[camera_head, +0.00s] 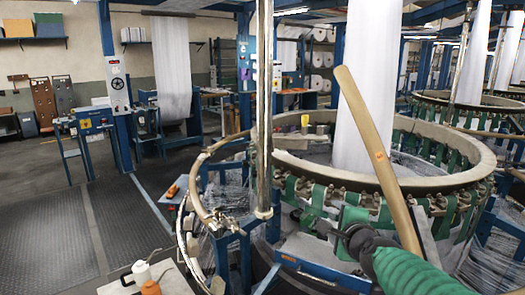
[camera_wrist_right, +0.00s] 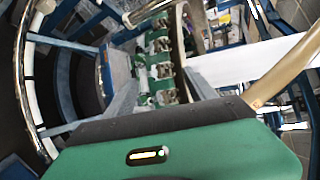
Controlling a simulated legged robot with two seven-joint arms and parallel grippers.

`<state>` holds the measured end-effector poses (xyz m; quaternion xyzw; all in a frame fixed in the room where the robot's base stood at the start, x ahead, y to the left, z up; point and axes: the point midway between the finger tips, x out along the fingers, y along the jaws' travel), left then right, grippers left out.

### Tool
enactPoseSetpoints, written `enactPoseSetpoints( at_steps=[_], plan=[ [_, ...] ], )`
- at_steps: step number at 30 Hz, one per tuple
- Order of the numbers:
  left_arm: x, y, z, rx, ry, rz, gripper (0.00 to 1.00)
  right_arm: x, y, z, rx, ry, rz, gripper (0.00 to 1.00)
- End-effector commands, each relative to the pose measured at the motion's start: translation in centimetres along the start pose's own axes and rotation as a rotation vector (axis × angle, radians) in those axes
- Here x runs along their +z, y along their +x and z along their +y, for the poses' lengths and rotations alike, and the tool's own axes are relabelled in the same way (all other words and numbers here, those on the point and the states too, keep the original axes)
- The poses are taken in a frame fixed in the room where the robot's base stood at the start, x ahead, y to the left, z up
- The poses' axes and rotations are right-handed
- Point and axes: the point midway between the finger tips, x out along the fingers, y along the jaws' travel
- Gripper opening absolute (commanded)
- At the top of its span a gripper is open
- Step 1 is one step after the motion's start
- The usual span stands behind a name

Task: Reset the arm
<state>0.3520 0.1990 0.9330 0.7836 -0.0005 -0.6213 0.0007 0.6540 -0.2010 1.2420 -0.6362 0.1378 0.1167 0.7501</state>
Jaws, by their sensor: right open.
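My right gripper (camera_head: 345,236) shows in the head view as a dark shape at the end of a green ribbed sleeve, in front of the circular loom (camera_head: 455,184). It is open, and I see nothing held in it. Its fingers are small and hard to make out against the loom's green parts. The wrist view is tilted and shows the loom's green and metal parts (camera_wrist_right: 160,68) beyond a green housing with a black edge. My left gripper is not in view.
A long tan bar (camera_head: 375,150) slants close by my right arm; it also shows in the wrist view (camera_wrist_right: 285,75). A metal post (camera_head: 263,110) stands left of the loom. White fabric (camera_head: 362,90) hangs above the loom. The floor (camera_head: 50,235) at left is clear.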

Motion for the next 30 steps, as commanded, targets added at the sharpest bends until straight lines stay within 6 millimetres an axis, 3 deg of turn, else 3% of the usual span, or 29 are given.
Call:
enactPoseSetpoints(
  at_steps=[1,6,9,13,15,18,30],
  plan=[
    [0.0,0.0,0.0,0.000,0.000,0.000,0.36,0.1,-0.3,4.4,0.095,-0.166,-0.016,0.65],
    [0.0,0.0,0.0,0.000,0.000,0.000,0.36,-1.2,-4.1,19.6,0.422,-0.770,-0.168,0.65],
    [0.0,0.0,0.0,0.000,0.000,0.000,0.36,-2.6,-8.1,27.6,0.596,-1.088,-0.323,0.65],
    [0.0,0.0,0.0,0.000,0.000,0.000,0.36,-4.5,-13.5,35.1,0.757,-1.398,-0.544,0.65],
    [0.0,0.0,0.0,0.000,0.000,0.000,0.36,-5.3,-15.7,37.4,0.808,-1.500,-0.634,0.65],
    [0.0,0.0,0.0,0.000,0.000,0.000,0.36,-5.9,-17.2,38.9,0.839,-1.573,-0.705,0.65],
    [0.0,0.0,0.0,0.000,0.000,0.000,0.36,-6.0,-17.4,39.1,0.842,-1.583,-0.714,0.65]
  ],
)
